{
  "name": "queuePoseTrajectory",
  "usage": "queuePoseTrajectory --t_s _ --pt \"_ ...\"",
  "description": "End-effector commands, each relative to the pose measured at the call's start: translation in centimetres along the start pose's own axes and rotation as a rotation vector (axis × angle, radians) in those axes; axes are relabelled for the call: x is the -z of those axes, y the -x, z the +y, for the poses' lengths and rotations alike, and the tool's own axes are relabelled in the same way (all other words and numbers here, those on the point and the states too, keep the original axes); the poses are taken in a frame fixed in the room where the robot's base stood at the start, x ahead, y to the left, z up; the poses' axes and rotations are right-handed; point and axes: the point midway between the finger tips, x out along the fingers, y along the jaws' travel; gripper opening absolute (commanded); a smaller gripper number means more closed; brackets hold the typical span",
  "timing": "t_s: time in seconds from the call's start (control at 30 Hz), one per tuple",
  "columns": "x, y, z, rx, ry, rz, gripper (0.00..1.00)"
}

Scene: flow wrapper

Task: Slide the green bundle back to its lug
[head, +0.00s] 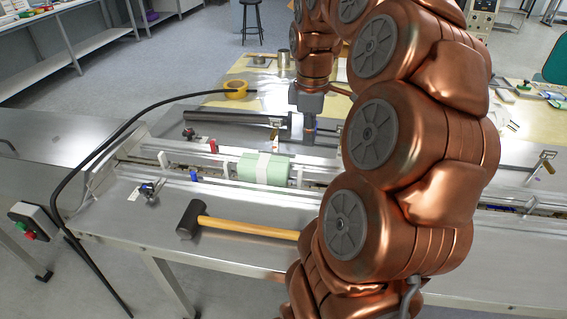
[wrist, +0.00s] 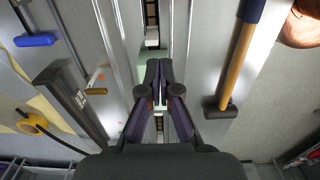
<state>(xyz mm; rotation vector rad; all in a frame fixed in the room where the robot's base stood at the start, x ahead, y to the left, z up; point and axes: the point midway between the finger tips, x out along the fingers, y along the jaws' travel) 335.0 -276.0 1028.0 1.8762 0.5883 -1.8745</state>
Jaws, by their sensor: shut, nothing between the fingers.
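The green bundle (head: 263,169), a pale green block with a white band around it, sits in the long metal channel in the head view. A thin white upright lug (head: 225,168) stands in the channel left of it, with a small gap. Another light upright piece (head: 297,173) stands close to its right end.
A mallet (head: 240,227) with a wooden handle lies on the near steel deck, also seen in the wrist view (wrist: 235,70). Metal rails (head: 185,147) border the channel. My arm hides the channel's right side.

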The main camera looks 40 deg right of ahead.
Motion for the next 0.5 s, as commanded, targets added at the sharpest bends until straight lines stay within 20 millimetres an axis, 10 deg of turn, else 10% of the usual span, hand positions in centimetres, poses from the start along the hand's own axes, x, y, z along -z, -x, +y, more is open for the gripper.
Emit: queuePoseTrajectory --t_s 0.5 --pt "-1.4 -4.2 0.8 0.005 0.001 -0.004 0.0"
